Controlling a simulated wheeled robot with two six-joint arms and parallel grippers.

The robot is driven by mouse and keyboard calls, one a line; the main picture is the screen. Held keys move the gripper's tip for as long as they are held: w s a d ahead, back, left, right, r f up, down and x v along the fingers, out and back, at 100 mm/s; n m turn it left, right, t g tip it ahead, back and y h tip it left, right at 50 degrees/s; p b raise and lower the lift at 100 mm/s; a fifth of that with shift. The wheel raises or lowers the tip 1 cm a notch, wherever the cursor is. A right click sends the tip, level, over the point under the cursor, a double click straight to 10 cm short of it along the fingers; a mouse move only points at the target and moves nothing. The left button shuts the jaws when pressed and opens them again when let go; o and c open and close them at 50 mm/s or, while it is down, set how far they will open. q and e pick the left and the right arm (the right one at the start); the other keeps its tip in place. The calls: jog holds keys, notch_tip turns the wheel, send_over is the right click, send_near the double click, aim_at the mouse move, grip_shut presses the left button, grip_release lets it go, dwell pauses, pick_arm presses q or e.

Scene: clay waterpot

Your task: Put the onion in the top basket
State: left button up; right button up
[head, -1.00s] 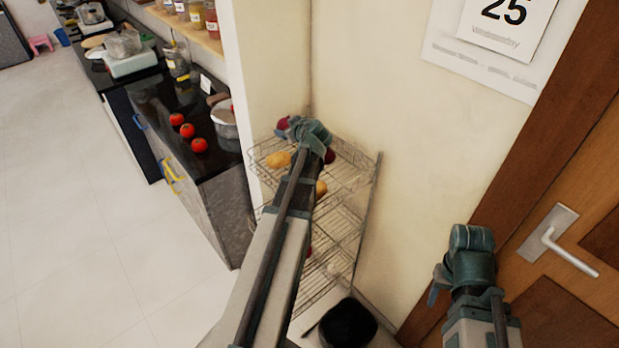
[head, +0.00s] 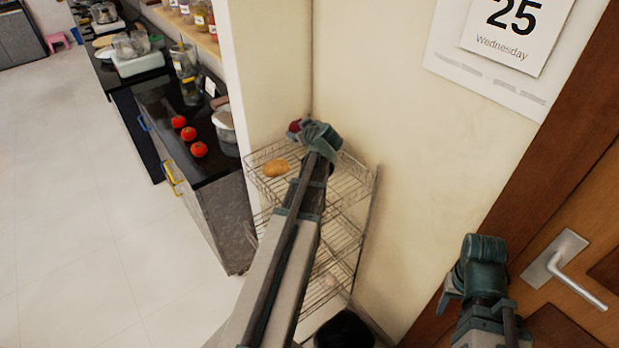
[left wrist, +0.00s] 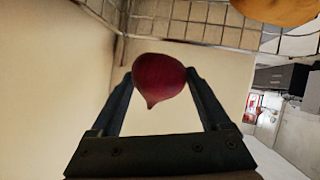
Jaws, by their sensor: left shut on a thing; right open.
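A dark red onion (left wrist: 158,80) is between the fingers of my left gripper (left wrist: 160,92) in the left wrist view. Part of it also shows in the head view (head: 294,127). My left gripper is shut on it at the top basket (head: 345,187) of the wire rack, near its back edge. The gripper and arm hide much of that basket, so I cannot tell whether the onion touches it. A potato (head: 275,167) lies at the basket's left side. My right gripper (head: 450,292) is open and empty, near the door.
Lower wire baskets (head: 338,236) hang below the top one, partly behind my arm. A black container (head: 345,330) stands at the rack's foot. Left are a dark counter with tomatoes (head: 189,134) and a pot (head: 224,125). A wooden door with a handle (head: 565,262) is right.

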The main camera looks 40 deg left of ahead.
aim_at(301, 161)
pick_arm(q)
jog(key=shift+f+b, duration=5.1)
jog(key=shift+f, duration=0.05)
jog(key=shift+r, duration=0.15)
jog(key=o, duration=1.2)
